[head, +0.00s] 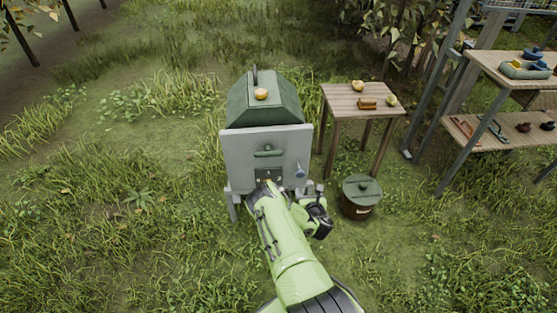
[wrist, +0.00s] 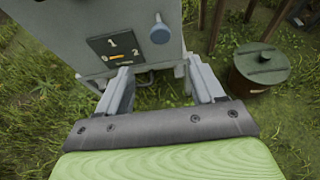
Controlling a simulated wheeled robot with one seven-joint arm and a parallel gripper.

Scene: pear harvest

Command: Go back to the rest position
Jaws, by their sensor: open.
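My gripper (wrist: 160,80) is open, its two fingers wide apart, with grass and the underside of the grey cabinet showing between them. No object shows between the fingers. The fingertips are near the lower front of the grey cabinet (head: 238,155); I cannot tell whether they touch it. A blue-grey knob (wrist: 160,30) sticks out right of the panel. In the head view my green arm reaches up to the cabinet front and covers part of it.
The cabinet has a green hood (head: 265,105) with a yellow-orange fruit (head: 261,94) on top. A lidded brown bin (head: 361,206) stands at right. A wooden table (head: 345,97) holds fruit and a small brown item. Shelves (head: 500,125) stand further right. Grass at left is open.

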